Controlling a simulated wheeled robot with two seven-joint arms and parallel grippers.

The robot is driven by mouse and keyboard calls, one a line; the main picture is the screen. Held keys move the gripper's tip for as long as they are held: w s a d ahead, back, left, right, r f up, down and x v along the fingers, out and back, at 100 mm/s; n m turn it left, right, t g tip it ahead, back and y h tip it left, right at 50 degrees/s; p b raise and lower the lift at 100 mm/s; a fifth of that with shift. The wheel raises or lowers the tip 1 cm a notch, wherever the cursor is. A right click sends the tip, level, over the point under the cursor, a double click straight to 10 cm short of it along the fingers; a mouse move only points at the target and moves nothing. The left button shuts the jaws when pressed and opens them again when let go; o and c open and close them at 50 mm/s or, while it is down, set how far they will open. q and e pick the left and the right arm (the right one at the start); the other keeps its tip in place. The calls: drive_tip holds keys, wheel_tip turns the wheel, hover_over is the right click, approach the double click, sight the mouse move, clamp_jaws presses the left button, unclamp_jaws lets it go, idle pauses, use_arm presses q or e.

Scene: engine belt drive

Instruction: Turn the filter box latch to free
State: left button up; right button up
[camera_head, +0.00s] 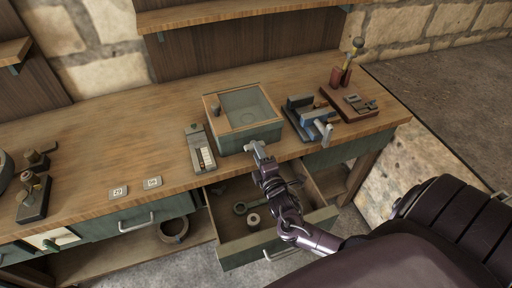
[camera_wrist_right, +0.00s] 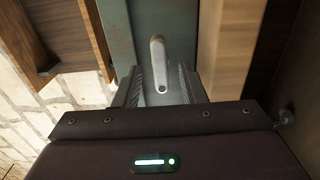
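The filter box (camera_head: 262,137) is a green box with a wooden-rimmed, glazed lid on the bench, and a small dark knob (camera_head: 216,109) stands on the lid's left side. My right gripper (camera_head: 256,149) is at the lower front face of the box. In the right wrist view, a light grey lever (camera_wrist_right: 158,65), apparently the box's latch, stands upright in the picture on the green face. The two fingers of my right gripper (camera_wrist_right: 159,80) are on either side of it, with gaps on both sides. My left gripper is not in view.
An open drawer (camera_head: 229,246) with loose parts lies below my right forearm. A narrow device (camera_head: 199,148) stands left of the box, a blue vise-like tool (camera_head: 309,117) right of it. Two small tags (camera_head: 152,183) lie at the front. The bench's left middle is clear.

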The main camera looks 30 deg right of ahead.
drive_tip(key=shift+w+d, duration=0.15)
drive_tip(key=shift+w, duration=0.95)
drive_tip(key=shift+d, duration=0.1)
drive_tip(key=c, duration=0.8)
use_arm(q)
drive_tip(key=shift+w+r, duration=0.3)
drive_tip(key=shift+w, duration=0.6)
use_arm(e)
clamp_jaws()
